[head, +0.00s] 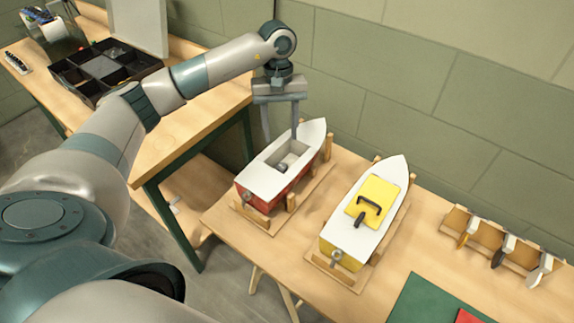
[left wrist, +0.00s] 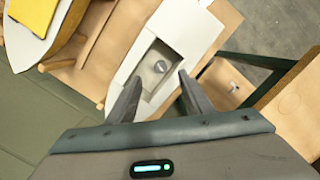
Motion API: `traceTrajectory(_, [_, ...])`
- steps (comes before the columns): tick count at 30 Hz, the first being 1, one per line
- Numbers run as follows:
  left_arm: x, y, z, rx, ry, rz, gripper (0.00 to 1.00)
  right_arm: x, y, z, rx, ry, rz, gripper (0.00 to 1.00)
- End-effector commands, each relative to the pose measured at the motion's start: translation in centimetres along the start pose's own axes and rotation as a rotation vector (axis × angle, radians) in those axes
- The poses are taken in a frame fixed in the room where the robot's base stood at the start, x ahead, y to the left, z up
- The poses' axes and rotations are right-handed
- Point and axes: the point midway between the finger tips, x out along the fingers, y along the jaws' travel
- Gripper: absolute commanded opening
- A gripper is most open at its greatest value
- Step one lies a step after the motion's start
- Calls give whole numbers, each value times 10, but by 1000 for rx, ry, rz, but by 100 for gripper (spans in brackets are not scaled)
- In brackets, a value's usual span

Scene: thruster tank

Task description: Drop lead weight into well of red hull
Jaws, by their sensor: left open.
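The red hull (head: 272,190) with a white deck sits in a wooden cradle on the table. Its rectangular open well (head: 292,152) faces up. A small grey lead weight (head: 282,167) lies inside the well; it also shows there in the left wrist view (left wrist: 159,67). My left gripper (head: 281,136) is open above the red hull, its fingers apart and pointing down at the well. In the left wrist view the open fingers (left wrist: 155,90) stand either side of the well, with nothing between them. My right gripper is not in view.
A yellow hull (head: 343,256) with a yellow hatch cover (head: 372,200) stands in a cradle to the right. A wooden rack (head: 500,250) with several propellers is at far right, a green mat (head: 432,303) at the front. A black divided tray (head: 104,68) is on the left bench.

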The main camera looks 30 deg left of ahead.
Motion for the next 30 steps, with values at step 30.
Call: traceTrajectory(30, [-146,0,0,-1,4,2,47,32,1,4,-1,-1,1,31])
